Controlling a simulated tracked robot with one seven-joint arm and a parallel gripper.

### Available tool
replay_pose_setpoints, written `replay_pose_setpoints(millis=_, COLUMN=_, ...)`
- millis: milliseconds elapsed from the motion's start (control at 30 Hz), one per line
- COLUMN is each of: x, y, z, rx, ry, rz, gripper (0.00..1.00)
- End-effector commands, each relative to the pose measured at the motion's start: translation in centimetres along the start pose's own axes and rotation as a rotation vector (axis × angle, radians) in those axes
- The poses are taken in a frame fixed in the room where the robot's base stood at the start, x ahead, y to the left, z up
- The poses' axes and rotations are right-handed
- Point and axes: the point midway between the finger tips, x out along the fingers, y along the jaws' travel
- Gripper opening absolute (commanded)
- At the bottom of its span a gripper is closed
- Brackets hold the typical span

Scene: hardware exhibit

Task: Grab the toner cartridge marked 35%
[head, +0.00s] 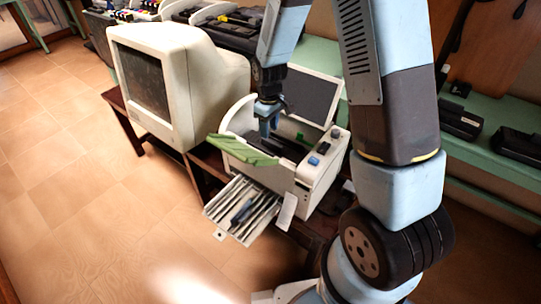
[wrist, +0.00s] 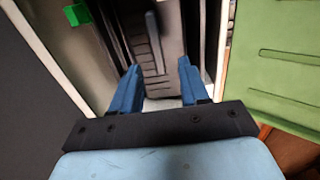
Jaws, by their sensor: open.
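My gripper (head: 268,128) is open and points down into the open top of a white printer (head: 318,180). In the wrist view, its two blue fingers (wrist: 157,78) are apart, with a dark ribbed part (wrist: 160,45) beyond and between them. That part looks like a black cartridge inside the printer; it also shows as a dark shape in the head view (head: 291,149). I cannot tell whether the fingers touch it. Other black cartridge-like units lie on the green shelf at the right (head: 460,122) (head: 516,147). No 35% marking is readable in either view.
A green flap (head: 243,150) hangs open at the printer's front, above a pulled-out tray (head: 243,208). A beige monitor (head: 180,85) stands at the left. The printer's raised lid (head: 312,94) is behind my gripper. Tiled floor (head: 70,190) is clear at the left.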

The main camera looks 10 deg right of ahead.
Motion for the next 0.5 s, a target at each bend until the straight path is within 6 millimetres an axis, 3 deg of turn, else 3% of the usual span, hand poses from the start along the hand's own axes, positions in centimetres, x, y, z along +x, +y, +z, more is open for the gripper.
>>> replay_pose_setpoints(millis=267, x=1.7, y=0.1, z=0.1, rx=0.001, ry=-0.001, rz=0.0, gripper=0.45)
replay_pose_setpoints(millis=500, x=4.6, y=0.5, z=0.9, rx=0.002, ry=-0.003, rz=-0.001, gripper=0.45)
